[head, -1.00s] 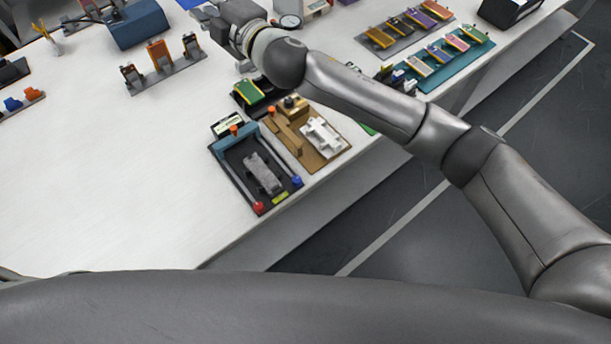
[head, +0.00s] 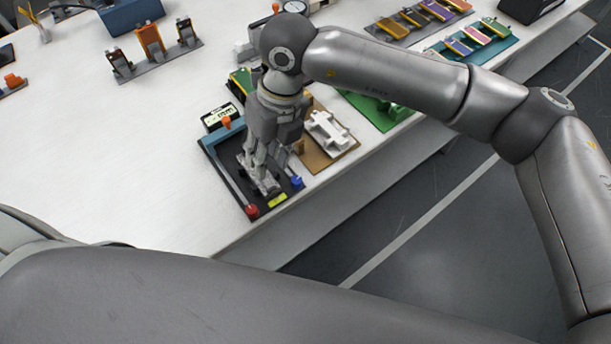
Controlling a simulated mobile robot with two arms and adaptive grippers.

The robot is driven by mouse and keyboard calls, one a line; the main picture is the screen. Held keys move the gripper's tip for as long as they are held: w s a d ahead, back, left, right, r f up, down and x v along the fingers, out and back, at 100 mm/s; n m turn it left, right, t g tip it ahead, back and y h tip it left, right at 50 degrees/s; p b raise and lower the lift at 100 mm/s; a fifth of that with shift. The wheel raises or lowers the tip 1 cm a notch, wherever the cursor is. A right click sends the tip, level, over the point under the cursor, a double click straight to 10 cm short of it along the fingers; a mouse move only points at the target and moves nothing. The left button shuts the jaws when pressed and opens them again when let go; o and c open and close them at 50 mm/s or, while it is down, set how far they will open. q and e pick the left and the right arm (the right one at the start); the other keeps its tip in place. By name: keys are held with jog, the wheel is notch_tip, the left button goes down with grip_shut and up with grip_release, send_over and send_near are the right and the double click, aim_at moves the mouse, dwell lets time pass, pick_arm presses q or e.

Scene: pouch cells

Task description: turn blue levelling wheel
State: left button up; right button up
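The blue levelling wheel (head: 297,182) is a small blue knob at the front right corner of a dark fixture with a blue-grey frame (head: 222,168). A red knob (head: 252,211) sits at its front left corner and an orange knob (head: 226,122) at its back. My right gripper (head: 266,186) points down over the middle of the fixture, to the left of the blue wheel and apart from it. It hides most of the grey block there. Whether its fingers are open or shut is not clear. My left gripper is out of view.
A brown board with a white part (head: 328,133) stands right of the fixture, with a green tray (head: 372,108) beyond. A small display box (head: 218,116) is behind it. The white table (head: 120,150) is clear to the left; its front edge is close.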

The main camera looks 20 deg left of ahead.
jog(key=t+h, duration=0.2)
send_over(296, 179)
jog(key=f, duration=0.1)
jog(key=shift+m, duration=0.3)
notch_tip(296, 179, down, 11)
jog(key=shift+d+r+p, duration=0.1)
jog(key=shift+p, duration=0.7)
grip_shut()
jog(key=shift+m+b, duration=1.05)
jog(key=shift+m, duration=0.15)
jog(key=shift+m+b, duration=0.6)
jog(key=shift+m, duration=0.4)
jog(key=shift+r, duration=0.1)
